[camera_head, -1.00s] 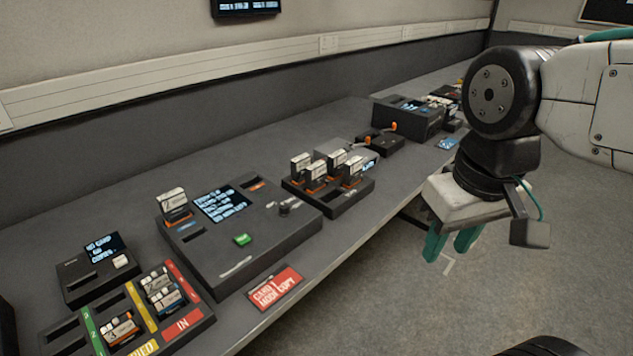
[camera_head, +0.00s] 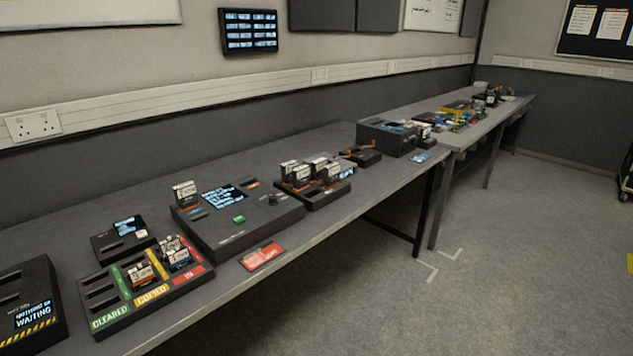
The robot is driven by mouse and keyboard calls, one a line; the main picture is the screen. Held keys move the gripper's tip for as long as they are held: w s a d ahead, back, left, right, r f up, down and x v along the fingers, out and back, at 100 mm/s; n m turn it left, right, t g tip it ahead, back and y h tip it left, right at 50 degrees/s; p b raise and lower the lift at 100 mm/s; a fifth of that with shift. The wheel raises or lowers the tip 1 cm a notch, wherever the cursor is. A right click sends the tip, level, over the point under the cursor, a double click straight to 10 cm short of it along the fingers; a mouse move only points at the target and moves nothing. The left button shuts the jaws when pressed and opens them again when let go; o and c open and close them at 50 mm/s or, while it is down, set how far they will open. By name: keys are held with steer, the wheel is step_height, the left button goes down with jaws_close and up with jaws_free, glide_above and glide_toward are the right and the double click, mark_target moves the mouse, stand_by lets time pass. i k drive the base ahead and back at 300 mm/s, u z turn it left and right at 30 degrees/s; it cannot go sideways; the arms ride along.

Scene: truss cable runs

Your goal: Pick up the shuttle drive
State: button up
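I cannot tell which item is the shuttle drive; the labels are too small to read. Several white-topped drives with orange parts stand upright in a dark dock (camera_head: 330,194) in the middle of the bench. One similar white unit (camera_head: 185,192) stands in the back-left slot of a wide black console (camera_head: 245,238) with a blue screen and a green button. More units, one of them (camera_head: 141,271) with orange, sit in a tray (camera_head: 108,323) marked CLEARED, COPIED and IN. My gripper is not in view.
A black box marked WAITING (camera_head: 22,290) is at the left end. A small box with a screen (camera_head: 112,242) stands behind the tray. A red card (camera_head: 263,256) lies at the bench's front edge. More equipment fills the far bench (camera_head: 480,130). The floor (camera_head: 480,290) at right is clear.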

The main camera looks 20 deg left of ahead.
mark_target(286, 168)
steer(key=z, duration=0.2)
steer(key=i, duration=2.2)
steer(key=u, duration=1.45)
steer(key=i, duration=0.9)
steer(key=u, duration=0.85)
